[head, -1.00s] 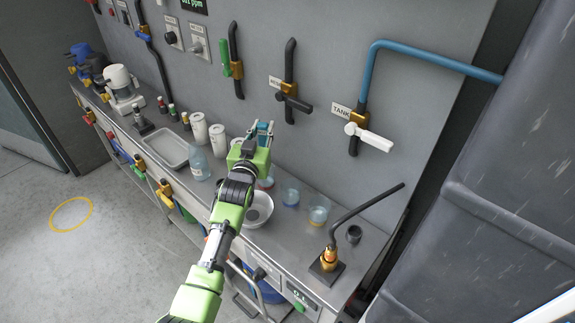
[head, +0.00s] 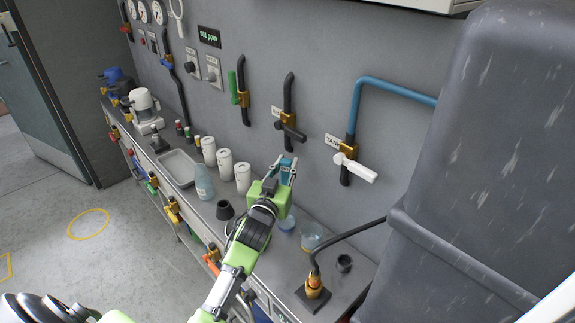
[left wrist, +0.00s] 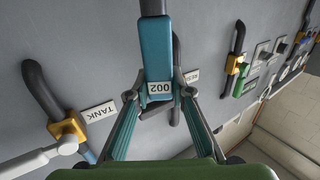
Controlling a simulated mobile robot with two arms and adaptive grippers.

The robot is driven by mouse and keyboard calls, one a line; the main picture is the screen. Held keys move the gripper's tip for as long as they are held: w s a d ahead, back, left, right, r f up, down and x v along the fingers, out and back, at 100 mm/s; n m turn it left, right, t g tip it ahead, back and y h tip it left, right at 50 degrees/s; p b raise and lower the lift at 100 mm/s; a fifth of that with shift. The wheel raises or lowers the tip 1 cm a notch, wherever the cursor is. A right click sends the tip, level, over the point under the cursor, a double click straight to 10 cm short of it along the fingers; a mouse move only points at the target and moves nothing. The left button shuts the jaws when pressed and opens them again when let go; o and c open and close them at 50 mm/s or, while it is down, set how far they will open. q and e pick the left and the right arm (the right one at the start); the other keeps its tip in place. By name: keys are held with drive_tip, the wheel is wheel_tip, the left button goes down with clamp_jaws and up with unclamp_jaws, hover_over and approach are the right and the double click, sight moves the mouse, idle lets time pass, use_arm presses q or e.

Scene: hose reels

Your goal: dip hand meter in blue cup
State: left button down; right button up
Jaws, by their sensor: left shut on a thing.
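My left gripper (head: 283,170) is raised over the bench, in front of the grey panel. It is shut on a teal hand meter (head: 287,178). In the left wrist view the meter (left wrist: 157,55) sits between the fingers, with a white patch reading 002 and a dark upper end. The meter is apart from both cups. My right gripper is not in view.
A black bent pipe on a brass fitting (head: 314,285) and a small dark cup (head: 344,263) stand right. A large grey tank (head: 470,150) bounds the right side.

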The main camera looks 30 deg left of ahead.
sight(285, 179)
use_arm(q)
drive_tip(key=shift+f+b, duration=0.35)
drive_tip(key=shift+f, duration=0.25)
drive_tip(key=shift+f+b, duration=0.4)
drive_tip(key=shift+f, duration=0.15)
drive_tip(key=shift+f+b, duration=0.7)
drive_tip(key=shift+f, duration=0.25)
drive_tip(key=shift+f+b, duration=0.95)
drive_tip(key=shift+f, duration=0.3)
drive_tip(key=shift+f+b, duration=1.65)
drive_tip(key=shift+f, duration=0.65)
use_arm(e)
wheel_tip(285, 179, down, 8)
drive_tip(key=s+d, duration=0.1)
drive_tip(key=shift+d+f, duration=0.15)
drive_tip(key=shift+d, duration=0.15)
use_arm(q)
drive_tip(key=shift+r, duration=0.1)
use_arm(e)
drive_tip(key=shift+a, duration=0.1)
